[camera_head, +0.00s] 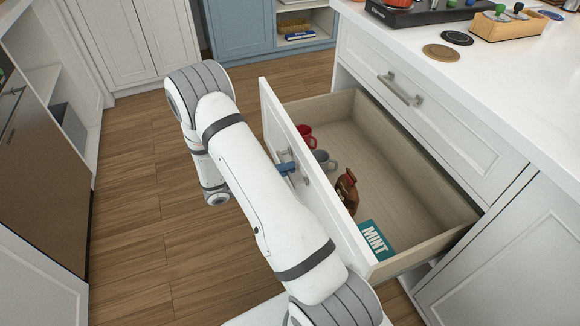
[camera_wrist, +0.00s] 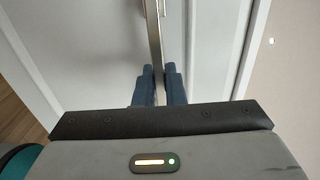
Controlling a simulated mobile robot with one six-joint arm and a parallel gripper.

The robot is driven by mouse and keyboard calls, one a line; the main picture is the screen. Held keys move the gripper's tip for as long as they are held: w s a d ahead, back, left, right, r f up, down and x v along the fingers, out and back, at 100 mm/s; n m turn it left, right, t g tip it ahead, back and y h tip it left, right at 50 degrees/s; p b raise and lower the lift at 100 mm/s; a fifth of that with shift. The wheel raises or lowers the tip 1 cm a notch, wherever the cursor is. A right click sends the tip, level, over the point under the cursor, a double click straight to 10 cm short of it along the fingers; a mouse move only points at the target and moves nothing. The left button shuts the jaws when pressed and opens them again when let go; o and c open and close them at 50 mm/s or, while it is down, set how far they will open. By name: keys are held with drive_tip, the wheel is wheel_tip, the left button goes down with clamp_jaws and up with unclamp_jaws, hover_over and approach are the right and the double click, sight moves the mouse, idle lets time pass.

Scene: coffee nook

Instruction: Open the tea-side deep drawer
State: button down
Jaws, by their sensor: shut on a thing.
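The deep drawer (camera_head: 437,212) stands pulled well out from the white counter unit, below a shut upper drawer. Inside it lie a teal box marked MINT (camera_head: 374,240), a brown bottle-like item (camera_head: 347,190), a red mug (camera_head: 305,134) and a grey-blue mug (camera_head: 323,158). My gripper (camera_head: 288,168) is at the outer face of the drawer front, partly hidden by my arm. In the wrist view its two blue fingers (camera_wrist: 159,86) are shut on the metal bar handle (camera_wrist: 155,40).
The upper drawer's handle (camera_head: 400,90) sticks out above the open drawer. The white countertop (camera_head: 490,70) carries round coasters (camera_head: 441,52) and a wooden box (camera_head: 508,24). Wood floor (camera_head: 140,200) is clear left of my arm. A white cabinet (camera_head: 40,270) stands at lower left.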

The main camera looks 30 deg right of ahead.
drive_tip(key=c, duration=1.5)
unclamp_jaws()
drive_tip(key=a+p, duration=0.1)
drive_tip(key=a, duration=0.6)
drive_tip(key=shift+w+a, duration=0.35)
drive_tip(key=shift+w, duration=0.1)
